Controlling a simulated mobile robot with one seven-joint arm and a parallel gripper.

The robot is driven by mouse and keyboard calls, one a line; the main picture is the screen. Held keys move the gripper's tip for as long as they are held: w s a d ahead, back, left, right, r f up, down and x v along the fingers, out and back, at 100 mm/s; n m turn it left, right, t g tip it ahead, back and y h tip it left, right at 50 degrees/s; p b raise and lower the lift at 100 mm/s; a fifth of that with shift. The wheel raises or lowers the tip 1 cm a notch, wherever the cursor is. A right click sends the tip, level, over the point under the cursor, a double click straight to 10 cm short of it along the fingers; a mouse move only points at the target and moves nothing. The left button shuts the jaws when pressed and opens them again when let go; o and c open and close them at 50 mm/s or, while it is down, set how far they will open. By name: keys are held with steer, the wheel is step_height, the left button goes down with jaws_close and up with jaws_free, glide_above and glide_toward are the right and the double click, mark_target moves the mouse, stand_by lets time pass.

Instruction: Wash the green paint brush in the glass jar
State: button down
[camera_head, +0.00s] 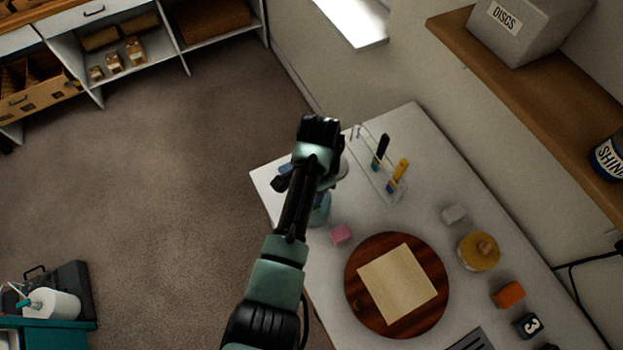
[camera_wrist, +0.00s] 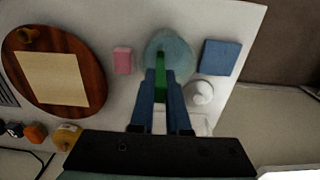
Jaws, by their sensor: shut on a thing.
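The glass jar (camera_head: 320,209) stands near the left edge of the white table, partly hidden by my arm. In the wrist view the jar (camera_wrist: 181,47) is a round, bluish-green shape straight ahead of the fingers. My gripper (camera_wrist: 160,88) is shut on the green paint brush (camera_wrist: 161,66). The brush points toward the jar and its far end overlaps the jar's outline. I cannot tell how deep its tip is inside. In the head view my arm hides the brush and the fingertips.
A clear rack (camera_head: 384,186) holds dark and yellow-handled brushes. A pink block (camera_head: 341,234) sits near the jar; a blue square (camera_wrist: 218,57) and a white round thing (camera_wrist: 199,93) flank it. A round wooden board (camera_head: 352,298) carries a pale sheet. A shelf (camera_head: 530,85) overhangs at right.

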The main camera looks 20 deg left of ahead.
step_height(320, 180, up, 9)
steer(key=a+p, duration=0.1)
steer(key=p, duration=0.5)
steer(key=shift+w+f+p, duration=0.15)
steer(key=shift+w+p, duration=0.25)
steer(key=shift+w, duration=0.05)
stand_by(1.0)
stand_by(0.8)
step_height(320, 180, up, 6)
stand_by(0.5)
steer(key=shift+w+f, duration=0.1)
stand_by(0.4)
